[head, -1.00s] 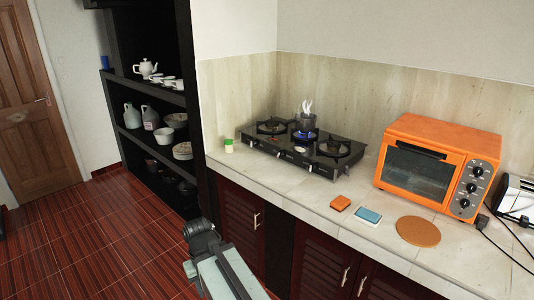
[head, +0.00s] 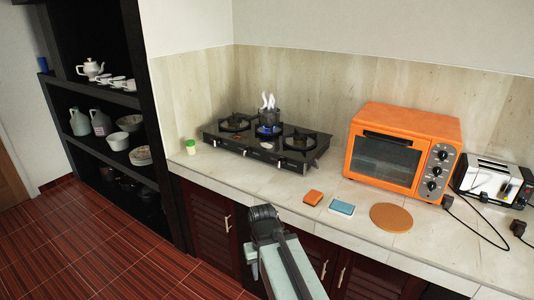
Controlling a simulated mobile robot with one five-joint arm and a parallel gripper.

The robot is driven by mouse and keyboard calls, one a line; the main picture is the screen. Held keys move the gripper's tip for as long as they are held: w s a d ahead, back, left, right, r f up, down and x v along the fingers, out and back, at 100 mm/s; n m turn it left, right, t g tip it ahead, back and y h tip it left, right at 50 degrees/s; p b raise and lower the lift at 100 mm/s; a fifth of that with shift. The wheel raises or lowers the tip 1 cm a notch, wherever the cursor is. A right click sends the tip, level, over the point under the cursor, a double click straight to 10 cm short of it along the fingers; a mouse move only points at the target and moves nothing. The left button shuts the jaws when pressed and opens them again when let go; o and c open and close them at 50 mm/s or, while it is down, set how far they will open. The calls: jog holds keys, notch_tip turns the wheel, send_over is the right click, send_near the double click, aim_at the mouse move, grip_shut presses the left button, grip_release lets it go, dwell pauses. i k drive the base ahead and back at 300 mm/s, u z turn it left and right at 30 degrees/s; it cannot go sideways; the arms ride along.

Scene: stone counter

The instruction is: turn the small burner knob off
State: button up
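A black gas stove (head: 222,141) with several burners stands on the counter near the wall. A blue flame (head: 268,129) burns at the middle burner under a small dark pot (head: 269,115) with white steam above it. The knobs lie along the stove's front edge (head: 266,146) and are too small to tell apart or to read. My arm (head: 284,262) rises from the bottom middle, in front of the counter and below the stove. My gripper's fingertips cannot be made out.
On the stone counter (head: 245,175) are a green-lidded jar (head: 190,147), an orange sponge (head: 313,197), a blue sponge (head: 342,208), a round brown mat (head: 391,217), an orange oven (head: 402,152) and a toaster (head: 492,180). A dark shelf (head: 131,97) stands left.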

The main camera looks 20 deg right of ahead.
aim_at(246, 152)
jog(key=u, duration=0.35)
jog(key=i, duration=0.8)
jog(key=u, duration=1.1)
jog(key=i, duration=1.5)
jog(key=z, duration=0.2)
